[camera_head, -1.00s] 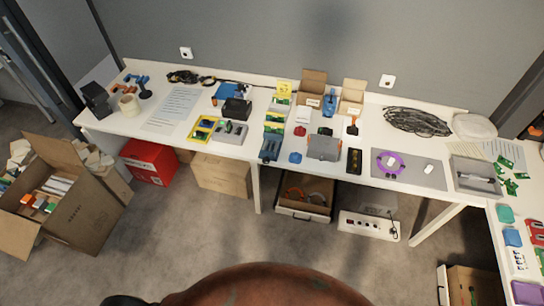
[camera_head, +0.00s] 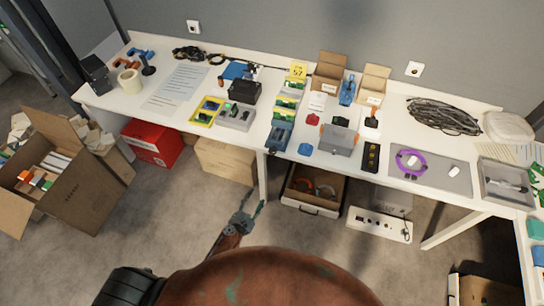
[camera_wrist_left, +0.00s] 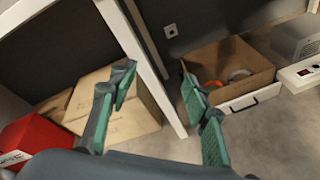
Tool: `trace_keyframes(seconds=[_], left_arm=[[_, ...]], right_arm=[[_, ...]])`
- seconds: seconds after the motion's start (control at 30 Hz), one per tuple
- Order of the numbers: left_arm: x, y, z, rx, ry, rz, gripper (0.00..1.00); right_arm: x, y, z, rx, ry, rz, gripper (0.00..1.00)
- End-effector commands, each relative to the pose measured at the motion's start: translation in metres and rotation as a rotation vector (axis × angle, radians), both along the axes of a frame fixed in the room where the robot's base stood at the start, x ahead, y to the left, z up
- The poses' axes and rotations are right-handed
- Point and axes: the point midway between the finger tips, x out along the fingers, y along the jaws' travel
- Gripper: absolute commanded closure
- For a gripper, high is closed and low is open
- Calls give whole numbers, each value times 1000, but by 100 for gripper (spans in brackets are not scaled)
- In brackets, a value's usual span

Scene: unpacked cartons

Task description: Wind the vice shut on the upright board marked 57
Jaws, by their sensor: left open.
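A yellow card marked 57 (camera_head: 298,70) stands at the back of a row of green boards (camera_head: 287,98) on the long white table. A blue device (camera_head: 279,136), which looks like the vice, sits at the table's front edge at the near end of this row. Its jaw gap and handle are too small to make out. My left gripper (camera_head: 254,203) is open and empty, below and in front of the table edge, apart from the vice. In the left wrist view its green-padded fingers (camera_wrist_left: 158,85) are spread, with the table leg between them. My right gripper is not in view.
The white table (camera_head: 190,120) is crowded; a grey box (camera_head: 339,138) and a black case (camera_head: 243,91) flank the row. A table leg (camera_head: 263,178) stands just beyond my left gripper. A carton (camera_head: 225,160) and an open drawer box (camera_head: 315,190) are under the table.

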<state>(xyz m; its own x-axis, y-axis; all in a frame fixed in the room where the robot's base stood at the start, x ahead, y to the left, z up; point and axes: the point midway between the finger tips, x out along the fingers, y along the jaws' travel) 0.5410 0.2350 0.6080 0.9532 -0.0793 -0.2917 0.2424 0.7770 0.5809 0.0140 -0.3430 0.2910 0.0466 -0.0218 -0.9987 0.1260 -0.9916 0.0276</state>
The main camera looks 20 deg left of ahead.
Motion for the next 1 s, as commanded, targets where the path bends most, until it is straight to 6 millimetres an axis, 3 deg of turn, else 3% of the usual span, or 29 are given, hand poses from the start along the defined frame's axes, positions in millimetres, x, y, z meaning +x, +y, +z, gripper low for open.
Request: trace_keyframes(seconds=[0.03,0.1,0.2,0.37,0.67,1.0], left_arm=[[21,-5,29,-161,-56,56,56],[42,-13,69,-377,-115,111,56],[61,-22,117,-630,-173,155,56],[74,-30,161,-867,-215,178,56],[107,-33,173,-926,-225,179,56],[150,-34,171,-924,-222,181,56]], right_arm=[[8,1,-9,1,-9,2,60],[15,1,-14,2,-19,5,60],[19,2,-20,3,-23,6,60],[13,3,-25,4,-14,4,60],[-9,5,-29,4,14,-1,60],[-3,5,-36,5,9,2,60]])
